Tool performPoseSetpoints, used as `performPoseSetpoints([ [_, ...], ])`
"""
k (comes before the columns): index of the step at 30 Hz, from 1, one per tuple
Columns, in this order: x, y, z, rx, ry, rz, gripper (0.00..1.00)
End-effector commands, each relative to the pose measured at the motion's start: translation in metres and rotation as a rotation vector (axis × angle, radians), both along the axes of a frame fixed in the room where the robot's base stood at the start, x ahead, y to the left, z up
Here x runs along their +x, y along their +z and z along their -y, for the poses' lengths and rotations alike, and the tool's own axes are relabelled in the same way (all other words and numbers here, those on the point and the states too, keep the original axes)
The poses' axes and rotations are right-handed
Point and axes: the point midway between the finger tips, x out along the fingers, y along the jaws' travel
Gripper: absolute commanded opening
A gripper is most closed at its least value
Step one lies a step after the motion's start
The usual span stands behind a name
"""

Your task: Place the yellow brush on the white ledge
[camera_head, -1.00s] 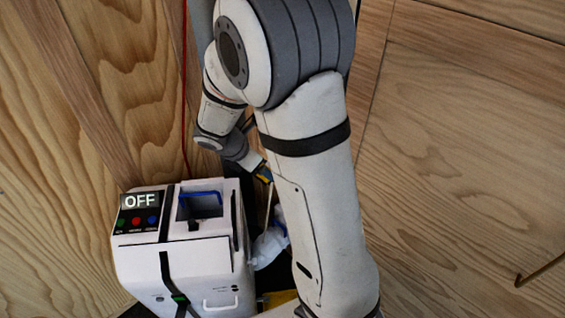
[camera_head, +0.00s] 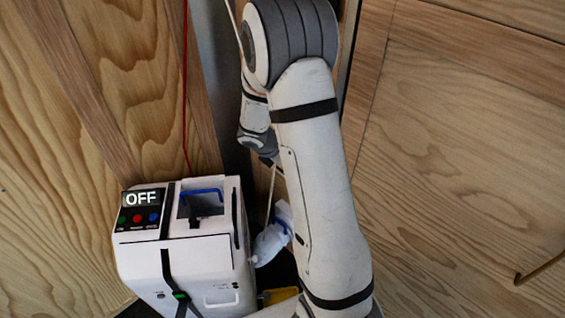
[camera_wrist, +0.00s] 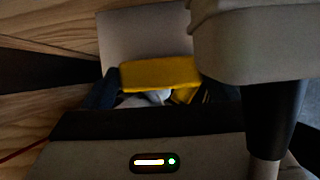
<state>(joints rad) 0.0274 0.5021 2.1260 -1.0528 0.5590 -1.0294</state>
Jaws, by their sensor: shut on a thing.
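The yellow brush (camera_wrist: 160,73) shows in the wrist view as a yellow block just beyond my gripper's body. My gripper (camera_wrist: 162,92) is shut on it; dark finger parts show at either side. In the head view my forearm and wrist hide the gripper's tips and the brush. I cannot pick out the white ledge for certain. A pale flat surface (camera_wrist: 145,35) lies behind the brush in the wrist view, but I cannot tell what it is.
A white machine (camera_head: 180,260) with an "OFF" display stands at the lower left. A white bag (camera_head: 272,240) hangs at its right side. Another yellow thing (camera_head: 280,295) is low beside it. Wooden walls (camera_head: 470,140) surround the space, and a red cord (camera_head: 185,100) runs down the left wall.

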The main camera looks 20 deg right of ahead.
Motion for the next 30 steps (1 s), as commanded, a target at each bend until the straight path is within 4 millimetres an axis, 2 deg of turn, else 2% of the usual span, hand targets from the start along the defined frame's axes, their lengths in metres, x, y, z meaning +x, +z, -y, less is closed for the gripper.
performPoseSetpoints([
  [10, 0.001, -0.004, 0.002, -0.001, 0.000, 0.001, 0.53],
  [11, 0.001, -0.004, 0.002, -0.001, 0.000, 0.001, 0.82],
  [18, 0.001, -0.003, 0.002, -0.001, 0.000, 0.001, 1.00],
  [26, 0.001, 0.000, 0.001, 0.000, 0.001, 0.002, 1.00],
  [30, -0.001, 0.016, -0.007, -0.001, 0.002, 0.005, 1.00],
])
